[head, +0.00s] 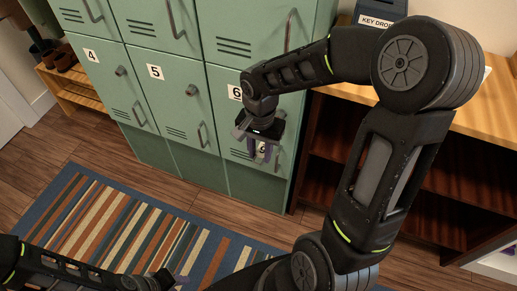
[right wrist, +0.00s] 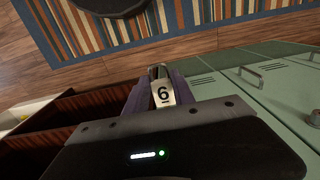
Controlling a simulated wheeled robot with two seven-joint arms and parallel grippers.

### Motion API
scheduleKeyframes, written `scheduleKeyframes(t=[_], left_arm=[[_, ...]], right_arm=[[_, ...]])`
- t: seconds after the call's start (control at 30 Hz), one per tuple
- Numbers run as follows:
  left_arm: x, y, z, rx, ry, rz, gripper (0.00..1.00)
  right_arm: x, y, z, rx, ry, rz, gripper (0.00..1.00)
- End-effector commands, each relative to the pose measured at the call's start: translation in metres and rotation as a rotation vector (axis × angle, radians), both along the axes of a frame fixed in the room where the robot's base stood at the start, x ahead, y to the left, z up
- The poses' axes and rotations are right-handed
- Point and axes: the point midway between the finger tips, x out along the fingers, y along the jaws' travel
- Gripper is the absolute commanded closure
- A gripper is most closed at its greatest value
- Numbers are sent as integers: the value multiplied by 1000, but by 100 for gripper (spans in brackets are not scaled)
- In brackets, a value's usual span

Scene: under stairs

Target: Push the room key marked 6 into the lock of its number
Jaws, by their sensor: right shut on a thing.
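My right gripper (head: 264,152) is shut on the room key marked 6 (right wrist: 162,96), whose pale tag shows a black 6 between the purple fingers in the right wrist view. In the head view the gripper hangs in front of the lower part of the locker marked 6 (head: 228,78), below its number plate (head: 236,92). My right wrist and hand cover the area where that locker's lock would show, so I cannot see the lock. The key's tip is not clear. My left gripper (head: 178,280) is low at the bottom edge, over the rug; its jaw opening is unclear.
Lockers marked 4 (head: 84,76) and 5 (head: 150,92) stand left of it, each with a round lock and handle. A wooden shelf unit (head: 430,187) stands right, with a key drop box (head: 382,12) above. A striped rug (head: 140,226) covers the floor in front.

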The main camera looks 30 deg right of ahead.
Motion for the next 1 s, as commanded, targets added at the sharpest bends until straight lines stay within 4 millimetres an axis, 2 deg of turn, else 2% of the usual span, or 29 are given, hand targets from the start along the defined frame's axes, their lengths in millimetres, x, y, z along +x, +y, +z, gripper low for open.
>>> scheduleKeyframes(t=[0.27, 0.7, 1.0], left_arm=[[0, 0, 5, 0, 0, 1, 64], [0, 0, 13, 0, 0, 1, 64], [0, 0, 13, 0, 0, 1, 64]], right_arm=[[7, -11, 1, -1, -1, -1, 100], [31, -44, 0, -1, -1, 1, 100], [35, -50, 0, -2, -1, 3, 100]])
